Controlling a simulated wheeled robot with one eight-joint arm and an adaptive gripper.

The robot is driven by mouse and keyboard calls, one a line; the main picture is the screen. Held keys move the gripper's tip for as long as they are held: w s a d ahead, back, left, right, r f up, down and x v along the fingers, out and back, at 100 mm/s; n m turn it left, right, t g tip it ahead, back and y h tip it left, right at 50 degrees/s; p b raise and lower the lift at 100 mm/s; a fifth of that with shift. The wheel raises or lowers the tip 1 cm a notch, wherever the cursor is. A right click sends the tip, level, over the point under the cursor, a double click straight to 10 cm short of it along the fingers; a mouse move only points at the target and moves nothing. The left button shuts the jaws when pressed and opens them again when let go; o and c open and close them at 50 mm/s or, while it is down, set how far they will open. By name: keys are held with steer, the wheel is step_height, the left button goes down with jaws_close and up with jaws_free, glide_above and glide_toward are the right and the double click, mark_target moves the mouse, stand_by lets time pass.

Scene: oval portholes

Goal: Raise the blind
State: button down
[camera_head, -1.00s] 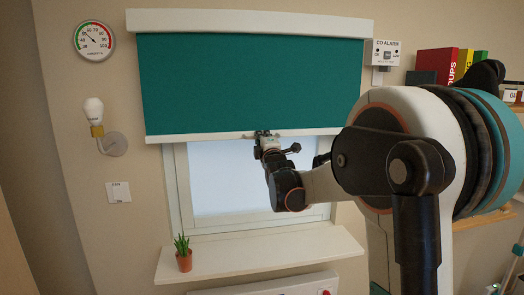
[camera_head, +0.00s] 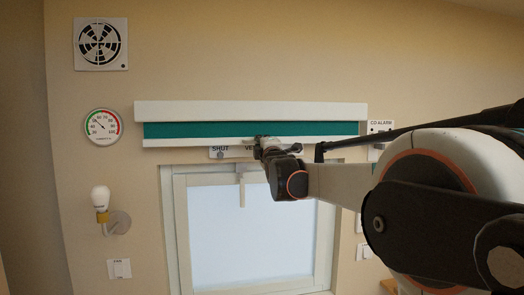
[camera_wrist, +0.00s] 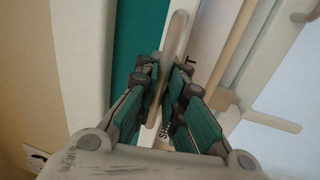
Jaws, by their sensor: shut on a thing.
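The green blind (camera_head: 225,129) is a narrow strip between its white top box (camera_head: 250,110) and its pale bottom bar (camera_head: 190,142). The window (camera_head: 255,235) below it is uncovered. My gripper (camera_head: 262,141) is at the middle of the bottom bar. In the wrist view the green cloth (camera_wrist: 128,45) lies left of my gripper (camera_wrist: 166,82), whose fingers are closed around the pale handle (camera_wrist: 178,38) of the bar. Part of the handle is hidden between the fingers.
A vent plate marked SHUT (camera_head: 220,153) sits just under the bar. A window handle (camera_head: 242,185) hangs at the frame's top. A round dial (camera_head: 103,127), a fan grille (camera_head: 101,44) and a lamp (camera_head: 101,200) are on the left wall. A CO alarm (camera_head: 380,128) is on the right.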

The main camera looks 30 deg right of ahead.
steer(key=shift+r, duration=0.4)
steer(key=c, duration=1.8)
jaws_free()
steer(key=shift+s, duration=0.1)
steer(key=shift+o, duration=0.5)
steer(key=shift+s+a+r, duration=0.1)
steer(key=shift+s, duration=0.05)
steer(key=v, duration=0.7)
steer(key=shift+s, duration=0.1)
